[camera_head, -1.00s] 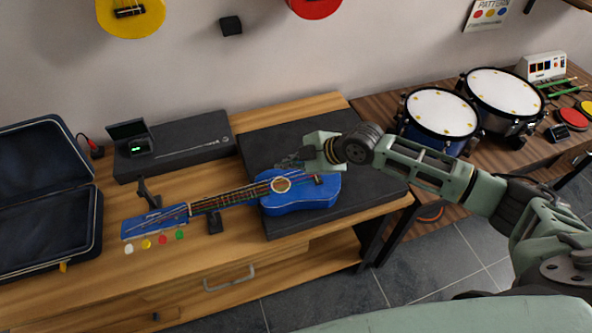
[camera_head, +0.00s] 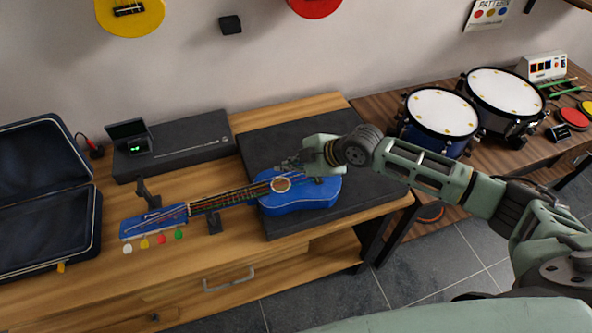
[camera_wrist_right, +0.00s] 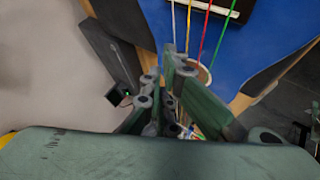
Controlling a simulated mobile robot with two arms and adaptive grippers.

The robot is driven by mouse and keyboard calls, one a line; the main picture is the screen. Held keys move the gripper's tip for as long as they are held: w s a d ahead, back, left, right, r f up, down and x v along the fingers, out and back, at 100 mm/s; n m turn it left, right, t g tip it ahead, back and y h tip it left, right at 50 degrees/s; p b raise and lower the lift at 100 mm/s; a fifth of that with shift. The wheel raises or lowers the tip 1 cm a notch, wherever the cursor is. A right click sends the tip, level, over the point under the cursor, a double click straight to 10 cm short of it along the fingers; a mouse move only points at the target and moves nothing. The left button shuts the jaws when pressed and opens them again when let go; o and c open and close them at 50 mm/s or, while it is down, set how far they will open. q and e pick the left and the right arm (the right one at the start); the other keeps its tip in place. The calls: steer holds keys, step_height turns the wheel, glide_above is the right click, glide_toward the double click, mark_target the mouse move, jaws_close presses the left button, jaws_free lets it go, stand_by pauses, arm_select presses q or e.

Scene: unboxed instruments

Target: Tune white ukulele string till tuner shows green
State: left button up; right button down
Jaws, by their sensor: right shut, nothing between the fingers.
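The blue ukulele (camera_head: 315,197) lies on the dark mat, its neck pointing left and resting on a stand. Its headstock (camera_head: 152,223) carries white (camera_head: 128,249), yellow (camera_head: 145,243), red (camera_head: 162,239) and green (camera_head: 179,234) pegs along the front edge. The tuner (camera_head: 131,137) stands on a black case at the back left; its small screen shows green. My right gripper (camera_head: 290,164) is shut and empty above the ukulele's body, close to the sound hole. In the right wrist view the white string (camera_wrist_right: 173,22) runs beside the yellow, red and green strings, near the fingers. My left gripper is out of view.
An open dark instrument case (camera_head: 40,215) stands at the left. The black case (camera_head: 190,142) lies behind the ukulele. Drums (camera_head: 440,115) stand on a second table at the right. The wooden tabletop (camera_head: 85,288) is clear at the front left.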

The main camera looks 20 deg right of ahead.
steer(key=shift+f, duration=0.15)
steer(key=shift+r+p, duration=0.55)
steer(key=shift+r, duration=0.15)
steer(key=shift+r, duration=0.15)
step_height(320, 180, up, 5)
steer(key=p, duration=0.4)
stand_by(0.4)
stand_by(1.5)
